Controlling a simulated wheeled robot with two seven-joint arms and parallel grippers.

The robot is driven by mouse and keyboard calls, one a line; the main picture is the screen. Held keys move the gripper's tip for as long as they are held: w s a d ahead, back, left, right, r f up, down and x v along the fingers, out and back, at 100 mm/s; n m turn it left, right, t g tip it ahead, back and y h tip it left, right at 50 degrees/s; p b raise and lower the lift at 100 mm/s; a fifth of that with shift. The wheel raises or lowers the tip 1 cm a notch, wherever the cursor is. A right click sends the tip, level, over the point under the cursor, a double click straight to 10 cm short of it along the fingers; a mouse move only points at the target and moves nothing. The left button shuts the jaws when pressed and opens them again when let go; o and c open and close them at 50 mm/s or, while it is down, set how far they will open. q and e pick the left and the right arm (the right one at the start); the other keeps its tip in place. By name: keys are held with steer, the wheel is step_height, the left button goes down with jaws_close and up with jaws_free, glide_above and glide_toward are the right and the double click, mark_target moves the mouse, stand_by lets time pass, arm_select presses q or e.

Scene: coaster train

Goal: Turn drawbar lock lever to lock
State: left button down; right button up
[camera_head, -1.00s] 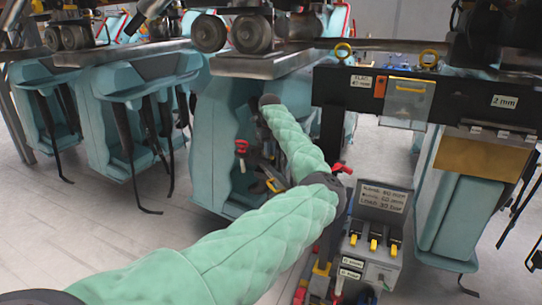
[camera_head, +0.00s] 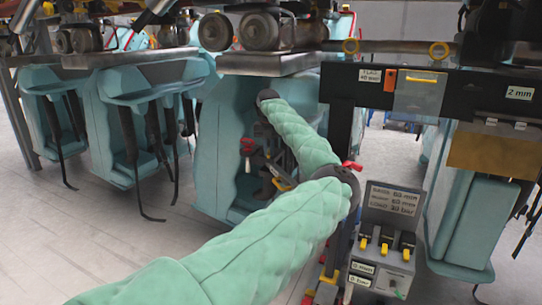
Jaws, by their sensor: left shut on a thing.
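My left arm comes in from the bottom and bends back so that its gripper (camera_head: 268,186) points down in front of the teal car body (camera_head: 222,130). The dark fingers are small and partly hidden by my forearm. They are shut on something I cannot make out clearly. A small red-handled part (camera_head: 248,147) shows just left of the gripper. Another red handle (camera_head: 351,166) shows behind my elbow, by the dark post. I cannot tell for certain which one is the drawbar lock lever. My right gripper is not in view.
A control box (camera_head: 382,245) with yellow-tipped switches and a sign plate (camera_head: 394,199) stands right of my elbow. A black beam (camera_head: 450,95) with labels and a clear cover (camera_head: 420,92) crosses the upper right. Open floor (camera_head: 110,235) lies at the left.

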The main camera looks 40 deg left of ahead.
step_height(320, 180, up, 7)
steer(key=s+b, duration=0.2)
arm_select(q)
steer(key=shift+s+a+f+m+b, duration=0.1)
steer(key=shift+a+m+b, duration=0.15)
steer(key=shift+m, duration=0.45)
steer(key=shift+s+a+r+m+b, duration=0.1)
steer(key=shift+a+m+b, duration=0.1)
steer(key=shift+m, duration=0.5)
steer(key=shift+s+a+f+m+b, duration=0.1)
steer(key=shift+a+m+b, duration=0.15)
steer(key=shift+m, duration=0.45)
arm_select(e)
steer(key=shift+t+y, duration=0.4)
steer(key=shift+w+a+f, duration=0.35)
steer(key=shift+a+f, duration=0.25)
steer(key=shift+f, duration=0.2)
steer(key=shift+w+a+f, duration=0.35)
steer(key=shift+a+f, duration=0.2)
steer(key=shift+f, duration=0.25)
arm_select(q)
steer(key=c, duration=1.5)
jaws_free()
steer(key=shift+o, duration=0.2)
